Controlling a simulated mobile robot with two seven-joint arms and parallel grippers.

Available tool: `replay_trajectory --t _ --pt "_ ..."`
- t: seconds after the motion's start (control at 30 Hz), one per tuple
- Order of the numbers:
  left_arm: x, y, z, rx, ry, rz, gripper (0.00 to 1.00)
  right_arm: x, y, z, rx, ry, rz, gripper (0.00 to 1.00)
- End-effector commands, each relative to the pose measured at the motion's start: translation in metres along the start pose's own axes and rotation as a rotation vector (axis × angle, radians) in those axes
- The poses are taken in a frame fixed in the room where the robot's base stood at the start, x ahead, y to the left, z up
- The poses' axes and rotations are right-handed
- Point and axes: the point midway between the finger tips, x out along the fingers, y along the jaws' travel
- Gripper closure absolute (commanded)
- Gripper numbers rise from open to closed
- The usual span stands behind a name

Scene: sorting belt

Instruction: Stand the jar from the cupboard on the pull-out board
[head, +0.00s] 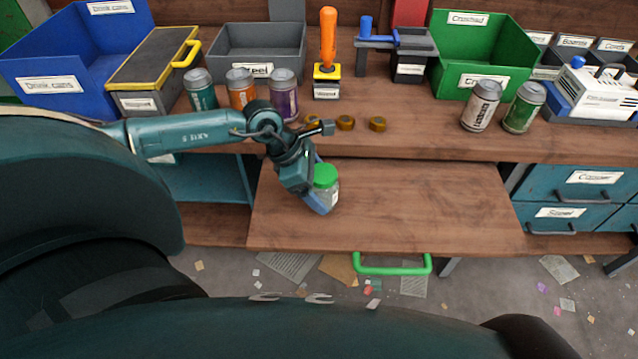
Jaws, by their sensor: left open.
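The jar (332,192) has a green lid and a clear body with a pale label. It stands upright on the wooden pull-out board (420,205), left of the board's middle. The board is pulled out below the bench top and has a green handle (392,269) at its front. My left gripper (322,205) is open at the jar's left side, its blue finger low beside the jar. Part of the gripper is hidden behind its own wrist and the jar. The open cupboard (205,179) is at the left under the bench, partly covered by my arm. My right gripper is not in view.
On the bench stand several cans, such as a purple one (284,95) and a green one (524,107), with brown rings (377,124) near the edge. Bins, including a green crate (478,75), line the back. Drawers (575,183) are at right. The board's right half is clear.

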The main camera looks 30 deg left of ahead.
Motion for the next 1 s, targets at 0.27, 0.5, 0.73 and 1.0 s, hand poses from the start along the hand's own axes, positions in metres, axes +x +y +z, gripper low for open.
replay_trajectory --t 0.27,0.5,0.73,1.0 --pt "-0.04 0.001 -0.001 0.002 0.002 0.005 0.21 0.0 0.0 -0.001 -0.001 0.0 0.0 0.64" --pt "-0.09 0.001 -0.001 0.001 0.004 0.004 0.21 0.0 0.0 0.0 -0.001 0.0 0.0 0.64" --pt "-0.116 0.0 -0.001 0.0 0.002 0.001 0.21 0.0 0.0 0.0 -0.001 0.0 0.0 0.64" --pt "-0.119 0.0 0.0 0.0 0.0 -0.001 0.21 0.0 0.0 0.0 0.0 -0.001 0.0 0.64"
